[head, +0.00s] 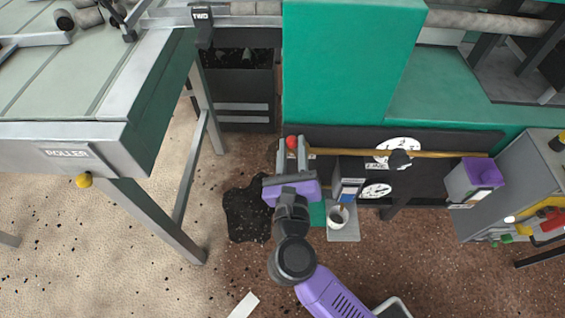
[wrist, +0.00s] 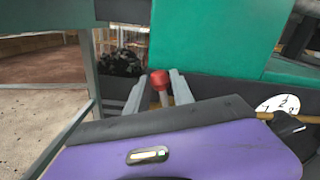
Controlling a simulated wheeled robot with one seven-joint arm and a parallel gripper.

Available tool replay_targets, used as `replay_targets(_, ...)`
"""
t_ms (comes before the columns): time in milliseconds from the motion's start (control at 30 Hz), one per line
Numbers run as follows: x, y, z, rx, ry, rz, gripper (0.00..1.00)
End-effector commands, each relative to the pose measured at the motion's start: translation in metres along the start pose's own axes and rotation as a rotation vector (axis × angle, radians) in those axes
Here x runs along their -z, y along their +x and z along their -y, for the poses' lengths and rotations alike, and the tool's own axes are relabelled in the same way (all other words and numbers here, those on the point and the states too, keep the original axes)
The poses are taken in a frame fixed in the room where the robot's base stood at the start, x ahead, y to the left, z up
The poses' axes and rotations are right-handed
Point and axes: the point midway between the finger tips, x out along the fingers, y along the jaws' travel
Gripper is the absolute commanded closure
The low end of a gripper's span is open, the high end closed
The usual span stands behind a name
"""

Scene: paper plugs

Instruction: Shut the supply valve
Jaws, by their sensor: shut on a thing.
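The supply valve's red knob (head: 292,142) is at the left end of a brass pipe (head: 340,153), low on the front of the green machine. It also shows in the wrist view (wrist: 160,80), on a short reddish stem. My gripper (head: 292,152) has one finger on each side of the knob and is shut on it. In the wrist view my gripper (wrist: 159,88) reaches forward past its purple body, with the knob between the fingertips. The finger contact and the valve body below the stem are partly hidden.
White dials (head: 376,191) sit on the dark panel right of my gripper. A small stand with a white cup (head: 338,216) is close by on the right. A table marked ROLLER (head: 68,154) stands left. A black stain (head: 247,212) lies on the floor.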

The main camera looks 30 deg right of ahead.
Motion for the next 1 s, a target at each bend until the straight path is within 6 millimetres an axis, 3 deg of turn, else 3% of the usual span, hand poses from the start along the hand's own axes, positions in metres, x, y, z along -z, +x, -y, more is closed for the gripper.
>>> replay_targets(200,0.003,0.000,0.009,0.002,0.117,-0.004,0.94)
replay_targets(533,0.004,0.000,0.011,0.001,0.146,-0.004,0.94)
replay_targets(800,0.007,0.000,0.023,0.001,0.324,-0.004,0.94)
replay_targets(1000,0.006,0.000,0.024,0.000,0.338,-0.004,0.94)
